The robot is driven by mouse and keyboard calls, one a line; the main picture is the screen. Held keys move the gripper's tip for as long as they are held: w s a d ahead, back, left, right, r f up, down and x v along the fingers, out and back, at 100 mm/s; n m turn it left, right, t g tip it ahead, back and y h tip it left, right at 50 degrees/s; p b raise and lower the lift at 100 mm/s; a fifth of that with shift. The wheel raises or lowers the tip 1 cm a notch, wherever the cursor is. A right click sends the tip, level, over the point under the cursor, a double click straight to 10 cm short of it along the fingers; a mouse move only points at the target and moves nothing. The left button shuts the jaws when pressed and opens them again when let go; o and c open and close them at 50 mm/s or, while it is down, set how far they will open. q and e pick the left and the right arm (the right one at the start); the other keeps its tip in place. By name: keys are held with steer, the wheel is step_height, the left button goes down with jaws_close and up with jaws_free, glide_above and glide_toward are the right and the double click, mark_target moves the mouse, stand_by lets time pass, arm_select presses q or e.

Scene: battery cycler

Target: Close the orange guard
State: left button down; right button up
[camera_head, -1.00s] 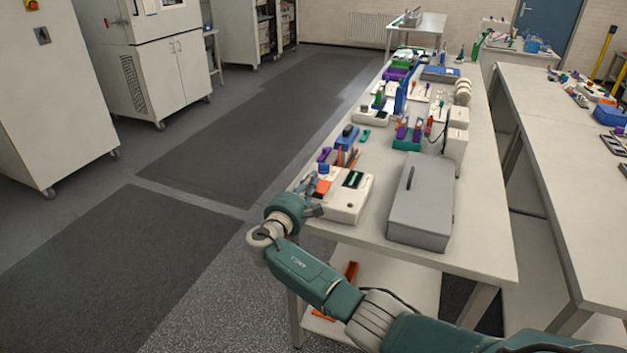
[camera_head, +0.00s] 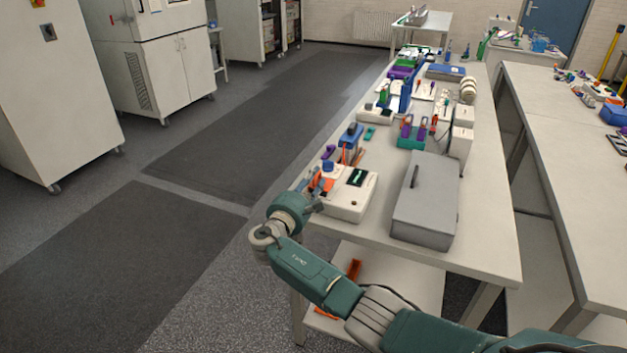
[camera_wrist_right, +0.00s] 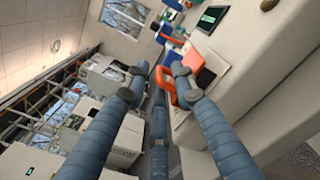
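The white battery cycler (camera_head: 345,205) with a dark screen stands at the near left corner of the table. An orange part (camera_head: 328,184), apparently the guard, shows at its left side, small and partly hidden by my right gripper (camera_head: 313,190). In the right wrist view, the orange guard (camera_wrist_right: 165,88) looks like a raised loop near the fingertips. A flat orange patch (camera_wrist_right: 205,78) lies beside it on the cycler. My right gripper (camera_wrist_right: 158,74) has its fingers apart, with the loop closest to the right-hand finger; I cannot tell whether they touch. My left gripper is not in view.
A grey lidded case (camera_head: 425,205) stands right of the cycler. A blue tool holder (camera_head: 350,143) and other small items stand behind it. The table's left edge runs beside my right wrist, with open floor (camera_head: 130,250) to the left.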

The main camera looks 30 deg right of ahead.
steer(key=v, duration=1.2)
stand_by(0.3)
steer(key=s+f+g+y, duration=0.1)
steer(key=s+f+y, duration=0.2)
steer(key=f, duration=0.9)
steer(key=s+f+g+y, duration=0.2)
steer(key=s+f, duration=0.1)
steer(key=f, duration=0.9)
steer(key=s+f+m+g+y, duration=0.3)
steer(key=s+f, duration=0.8)
steer(key=f, duration=0.5)
steer(key=s+a+f+m+g+y, duration=0.1)
steer(key=s+f+m, duration=0.3)
steer(key=s, duration=1)
steer(key=s+f+m+g+y, duration=0.2)
steer(key=s+f+m, duration=0.3)
steer(key=s+f, duration=0.4)
steer(key=s+a+f+m+g+y, duration=0.1)
steer(key=s+f+m, duration=0.4)
steer(key=s, duration=1.5)
steer(key=shift+a+f+g+y, duration=0.3)
steer(key=shift+a+f+y, duration=0.05)
steer(key=shift+f+y, duration=0.5)
